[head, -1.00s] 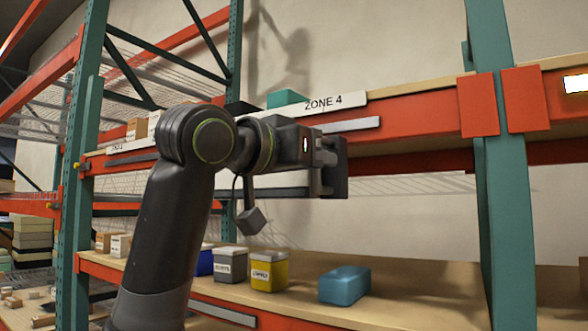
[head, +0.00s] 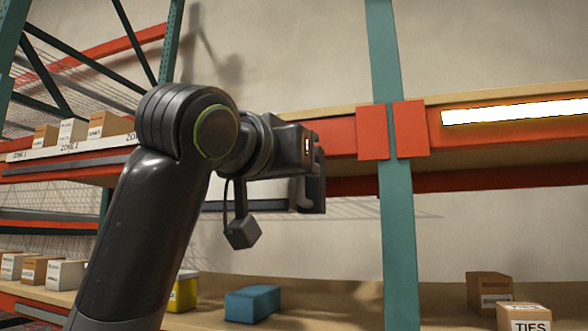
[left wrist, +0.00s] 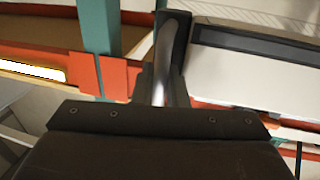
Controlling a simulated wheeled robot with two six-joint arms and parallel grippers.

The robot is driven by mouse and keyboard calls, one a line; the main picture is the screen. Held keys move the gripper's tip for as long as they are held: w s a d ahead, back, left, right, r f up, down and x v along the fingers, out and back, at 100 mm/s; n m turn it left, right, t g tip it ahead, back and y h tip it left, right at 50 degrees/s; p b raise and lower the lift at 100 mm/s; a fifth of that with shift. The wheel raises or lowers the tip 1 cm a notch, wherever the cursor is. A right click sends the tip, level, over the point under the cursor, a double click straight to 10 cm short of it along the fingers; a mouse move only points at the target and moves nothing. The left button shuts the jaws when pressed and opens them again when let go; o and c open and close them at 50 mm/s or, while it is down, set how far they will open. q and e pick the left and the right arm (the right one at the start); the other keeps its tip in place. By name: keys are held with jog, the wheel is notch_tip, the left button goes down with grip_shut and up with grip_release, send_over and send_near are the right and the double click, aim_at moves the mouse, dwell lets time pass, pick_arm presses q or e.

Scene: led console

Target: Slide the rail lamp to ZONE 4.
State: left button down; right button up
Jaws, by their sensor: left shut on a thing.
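My left gripper (head: 314,182) is in front of the orange shelf beam, left of the teal upright. It is shut on a silver bar (left wrist: 165,62), which looks like a handle. Beside it is a pale, dark-framed panel (left wrist: 255,75), probably the rail lamp; a slice of this panel (head: 265,194) shows behind my wrist in the head view. How bar and panel join is hidden. A ZONE 2 label (head: 84,146) is on the shelf edge at left; no ZONE 4 label is readable now. My right gripper is not in view.
A teal upright (head: 388,80) with orange brackets stands right of the gripper. A bright light strip (head: 520,112) is on the beam beyond it. Below are a blue bin (head: 253,303), a yellow bin (head: 184,292) and cardboard boxes (head: 524,316). Small boxes (head: 108,125) stand on the upper left shelf.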

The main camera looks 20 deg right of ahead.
pick_arm(q)
jog(key=shift+d+f, duration=0.1)
jog(key=c, duration=1.8)
grip_release()
jog(key=shift+d, duration=0.15)
jog(key=shift+s, duration=0.1)
jog(key=b+v, duration=0.6)
jog(key=v, duration=1.1)
jog(key=shift+a, duration=0.2)
